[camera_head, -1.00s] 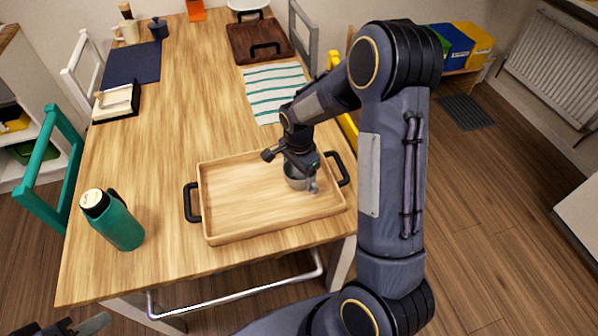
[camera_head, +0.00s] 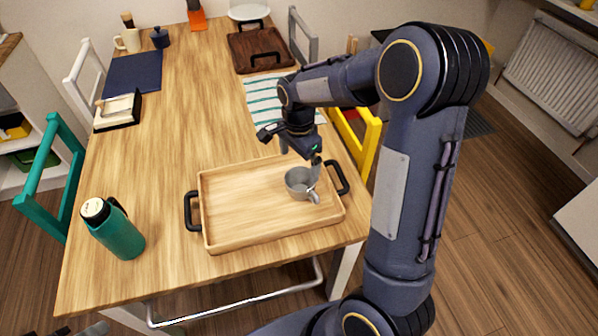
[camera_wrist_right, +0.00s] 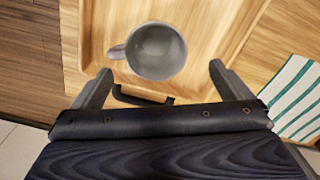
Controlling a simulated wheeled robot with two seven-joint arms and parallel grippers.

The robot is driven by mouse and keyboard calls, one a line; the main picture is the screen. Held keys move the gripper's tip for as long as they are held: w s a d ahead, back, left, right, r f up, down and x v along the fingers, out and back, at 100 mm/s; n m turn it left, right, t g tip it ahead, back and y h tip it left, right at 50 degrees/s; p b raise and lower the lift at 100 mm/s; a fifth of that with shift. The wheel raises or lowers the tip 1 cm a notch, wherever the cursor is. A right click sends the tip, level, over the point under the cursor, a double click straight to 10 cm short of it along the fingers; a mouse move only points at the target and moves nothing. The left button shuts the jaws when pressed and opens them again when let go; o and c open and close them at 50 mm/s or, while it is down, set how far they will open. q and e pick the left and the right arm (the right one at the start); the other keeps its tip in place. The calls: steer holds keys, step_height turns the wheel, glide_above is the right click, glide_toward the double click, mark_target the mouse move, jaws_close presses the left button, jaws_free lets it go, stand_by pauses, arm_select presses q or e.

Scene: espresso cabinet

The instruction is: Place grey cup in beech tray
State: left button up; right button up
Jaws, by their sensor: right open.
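The grey cup (camera_head: 299,186) stands upright inside the beech tray (camera_head: 235,240), in its right part near the right handle. The right wrist view also shows the cup (camera_wrist_right: 156,52), empty, with its handle to the left, on the tray's floor (camera_wrist_right: 215,40). My right gripper (camera_head: 300,158) is open and empty, above and just behind the cup in the head view. In the wrist view its two fingers (camera_wrist_right: 162,82) are spread wide, and the cup lies beyond the fingertips, apart from them. A bit of my left gripper (camera_head: 85,330) shows at the bottom left edge; its jaws cannot be made out.
A teal bottle (camera_head: 115,230) stands left of the tray. A striped cloth (camera_head: 262,98) and a dark wooden tray (camera_head: 258,48) lie farther back. A navy mat (camera_head: 133,72) is at the back left. The table's middle is clear. A yellow chair (camera_head: 362,140) stands at the right edge.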

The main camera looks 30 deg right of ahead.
steer(key=s+a+r+n+t+y, duration=0.3)
steer(key=s+r+n, duration=0.5)
steer(key=s+r, duration=0.4)
steer(key=s+a+f+n+t, duration=0.1)
steer(key=s+a+n, duration=0.1)
steer(key=s, duration=0.3)
steer(key=s+a+f+n+t, duration=0.1)
steer(key=s+a+n, duration=0.1)
steer(key=s+n, duration=0.2)
steer(key=shift+s+a+n+t+y, duration=0.3)
steer(key=shift+s+a+y, duration=0.1)
steer(key=shift+s, duration=0.25)
